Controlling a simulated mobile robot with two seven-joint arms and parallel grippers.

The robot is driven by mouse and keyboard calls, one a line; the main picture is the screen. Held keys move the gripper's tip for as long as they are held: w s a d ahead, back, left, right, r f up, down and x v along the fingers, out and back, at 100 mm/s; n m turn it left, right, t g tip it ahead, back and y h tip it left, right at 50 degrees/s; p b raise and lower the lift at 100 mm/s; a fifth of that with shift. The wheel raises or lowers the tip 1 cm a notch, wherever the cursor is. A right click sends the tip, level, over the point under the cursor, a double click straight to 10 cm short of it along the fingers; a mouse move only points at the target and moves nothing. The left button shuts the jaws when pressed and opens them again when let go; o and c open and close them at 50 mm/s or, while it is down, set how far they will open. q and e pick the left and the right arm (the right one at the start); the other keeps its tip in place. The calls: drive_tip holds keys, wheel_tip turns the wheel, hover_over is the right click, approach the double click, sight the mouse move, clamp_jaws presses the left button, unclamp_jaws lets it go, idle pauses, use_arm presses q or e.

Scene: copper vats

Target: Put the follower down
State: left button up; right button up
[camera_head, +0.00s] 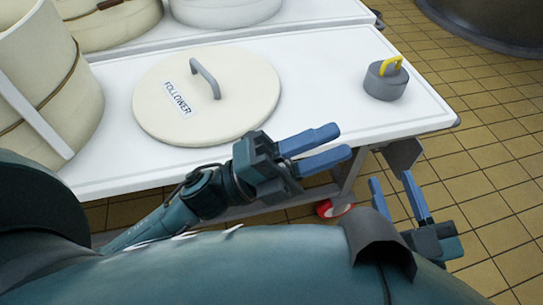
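The follower (235,108) is a flat cream disc with a grey handle and a label reading "FOLLOWER". It lies flat on the white table (310,70), and neither gripper touches it. My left gripper (330,146) is at the table's front edge, to the right of and in front of the follower. Its blue fingers are apart with nothing between them. My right gripper (391,188) is lower right, beyond the table's front edge. Its fingers are apart and empty.
A grey weight (384,86) with a yellow handle stands at the table's right end. A large cream hoop (75,100) stands at the left, with more round vessels at the back. The tabletop between follower and weight is clear. A red caster (335,207) shows below the table.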

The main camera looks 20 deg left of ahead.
use_arm(q)
drive_tip(key=a+f+n+t+y, duration=0.3)
drive_tip(key=n+y, duration=0.3)
drive_tip(key=n, duration=0.6)
drive_tip(key=a+f+n+t+y, duration=0.3)
drive_tip(key=a+n+t+y, duration=0.1)
drive_tip(key=n, duration=0.8)
drive_tip(key=t+y, duration=0.1)
drive_tip(key=y, duration=0.1)
drive_tip(key=shift+w+f+n+t+y, duration=0.3)
drive_tip(key=shift+f+n+y, duration=0.1)
